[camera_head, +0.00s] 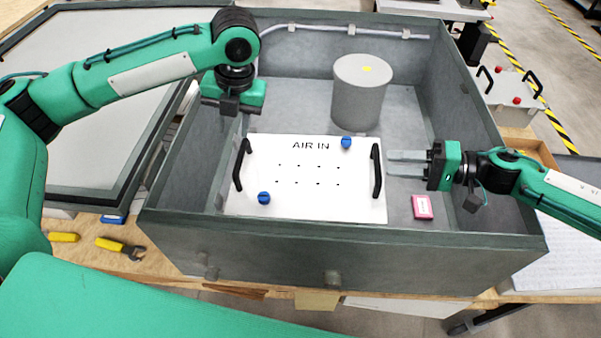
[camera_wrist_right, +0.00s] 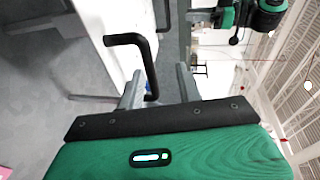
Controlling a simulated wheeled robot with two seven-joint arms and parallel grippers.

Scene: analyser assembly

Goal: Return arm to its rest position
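The white AIR IN panel (camera_head: 305,205) lies in the grey open case, with a black handle at each side and two blue knobs. My right gripper (camera_head: 391,163) is open just right of the panel's right handle (camera_head: 376,171), with its fingers pointing at it. In the right wrist view the handle (camera_wrist_right: 150,68) appears between the two spread fingers (camera_wrist_right: 160,88); they do not close on it. My left gripper (camera_head: 232,100) hangs over the case's left wall, behind the panel's left handle (camera_head: 239,164). Its fingers are not clearly visible.
A grey cylinder (camera_head: 358,100) stands at the back of the case, and a small pink box (camera_head: 422,206) lies right of the panel. The case walls (camera_head: 330,255) surround the area. Yellow-handled tools (camera_head: 115,246) lie on the wooden bench at left.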

